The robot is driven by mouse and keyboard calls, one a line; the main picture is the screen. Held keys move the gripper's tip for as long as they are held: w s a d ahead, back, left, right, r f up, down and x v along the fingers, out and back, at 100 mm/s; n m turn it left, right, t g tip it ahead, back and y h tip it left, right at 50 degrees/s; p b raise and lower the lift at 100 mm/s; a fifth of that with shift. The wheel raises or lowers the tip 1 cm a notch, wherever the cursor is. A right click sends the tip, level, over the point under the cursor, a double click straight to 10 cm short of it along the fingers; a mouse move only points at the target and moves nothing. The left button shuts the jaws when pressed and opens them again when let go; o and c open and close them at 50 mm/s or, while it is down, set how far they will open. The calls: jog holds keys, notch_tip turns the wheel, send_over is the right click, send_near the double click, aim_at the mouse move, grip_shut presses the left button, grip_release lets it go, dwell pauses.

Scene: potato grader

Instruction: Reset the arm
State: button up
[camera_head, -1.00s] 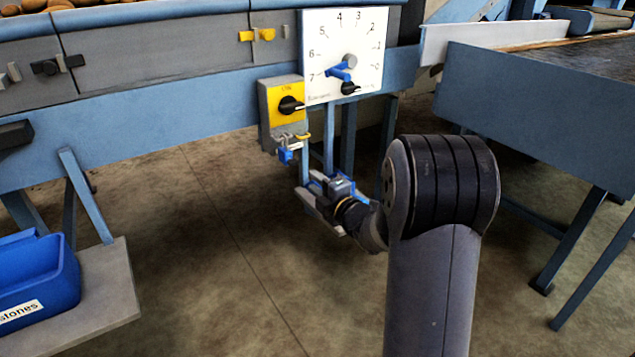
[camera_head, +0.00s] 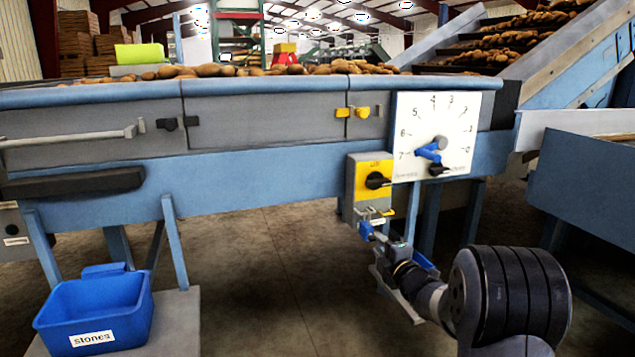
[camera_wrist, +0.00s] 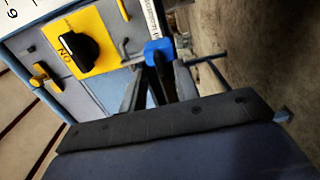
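My gripper (camera_head: 384,258) is low in front of the grader, below the yellow and grey switch box (camera_head: 370,182). In the wrist view its two dark fingers (camera_wrist: 160,85) stand apart with a gap between them. A small blue item (camera_wrist: 158,50), perhaps a padlock, shows at the far end of that gap; I cannot tell whether the fingers touch it. In the head view the blue item (camera_head: 366,230) hangs under the switch box. The box's black knob (camera_wrist: 77,49) sits on the yellow plate marked ON.
A white dial panel (camera_head: 415,115) with a blue pointer is right of the box. A blue stones bin (camera_head: 60,318) stands on a low platform at left. A blue side frame (camera_head: 585,190) is at right. Potatoes lie on top.

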jog(key=shift+x, duration=1.3)
jog(key=shift+s, duration=0.15)
